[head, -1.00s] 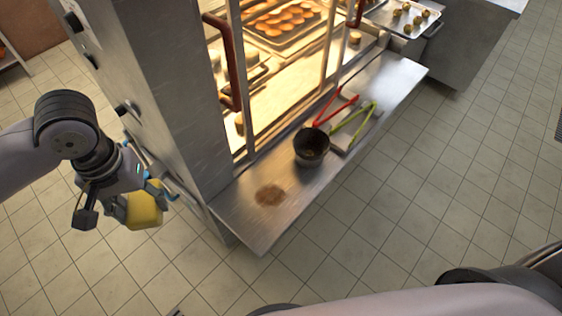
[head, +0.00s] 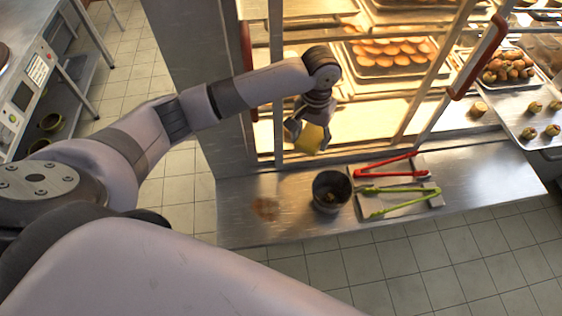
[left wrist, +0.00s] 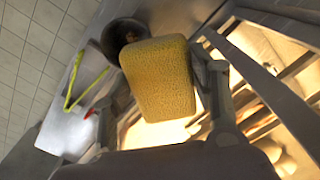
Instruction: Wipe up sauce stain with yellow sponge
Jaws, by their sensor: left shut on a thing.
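A brown sauce stain (head: 266,208) lies on the left part of the metal shelf (head: 235,225) in front of the lit cabinet. My left gripper (head: 312,137) is shut on the yellow sponge (head: 313,138) and holds it above the shelf, up and to the right of the stain, close to the cabinet front. The sponge fills the middle of the left wrist view (left wrist: 160,78), between the two fingers. The stain does not show in the left wrist view. My right gripper is not in view.
A dark pot (head: 331,191) stands on the shelf just right of the stain. Red tongs (head: 392,165) and green tongs (head: 395,200) lie on a tray beyond it. Cabinet door handles (head: 480,57) stick out. Trays of bread (head: 393,55) are inside. The shelf around the stain is bare.

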